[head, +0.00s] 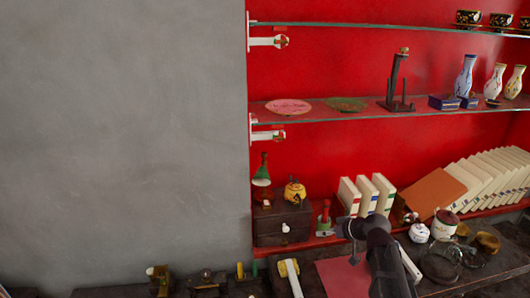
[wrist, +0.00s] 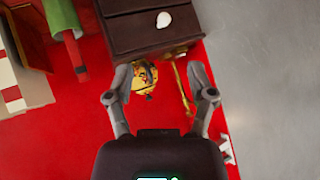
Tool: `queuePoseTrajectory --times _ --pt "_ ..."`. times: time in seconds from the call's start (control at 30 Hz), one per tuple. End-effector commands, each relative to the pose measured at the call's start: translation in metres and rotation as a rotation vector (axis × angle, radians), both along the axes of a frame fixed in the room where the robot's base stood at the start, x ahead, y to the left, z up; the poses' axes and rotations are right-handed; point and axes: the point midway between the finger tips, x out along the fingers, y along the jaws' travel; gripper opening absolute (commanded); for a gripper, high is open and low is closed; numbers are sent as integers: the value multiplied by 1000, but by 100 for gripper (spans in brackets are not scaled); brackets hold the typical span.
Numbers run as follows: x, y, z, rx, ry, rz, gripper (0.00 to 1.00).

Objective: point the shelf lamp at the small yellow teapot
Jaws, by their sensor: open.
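The small yellow teapot (head: 294,191) stands on top of a dark wooden box on the lowest red shelf. A green, lamp-like piece (head: 262,175) stands just left of it in the head view. My wrist view is upside down: the teapot (wrist: 145,76) and a slim brass piece (wrist: 183,78), perhaps part of the lamp, show beneath the box. My gripper (wrist: 160,97) is open and empty, its fingers framing both from a short distance. I cannot tell which way the lamp faces.
The dark box (head: 282,224) has a white knob. A green and red piece (head: 324,216) and white books (head: 366,195) stand right of it. A grey wall (head: 125,120) borders the left. A glass shelf (head: 330,112) with plates runs above.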

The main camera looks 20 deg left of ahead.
Motion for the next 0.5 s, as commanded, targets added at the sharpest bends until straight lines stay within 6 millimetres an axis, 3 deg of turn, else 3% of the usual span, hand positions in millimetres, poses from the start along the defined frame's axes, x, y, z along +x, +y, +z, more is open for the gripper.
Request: queuePoseTrajectory --times 0.03,0.2,0.33,0.5 --pt "14 21 16 52 -58 31 70" --pt "44 78 63 214 -265 89 70" --pt "64 114 97 318 -406 93 70" --pt "84 146 129 406 -538 65 70"
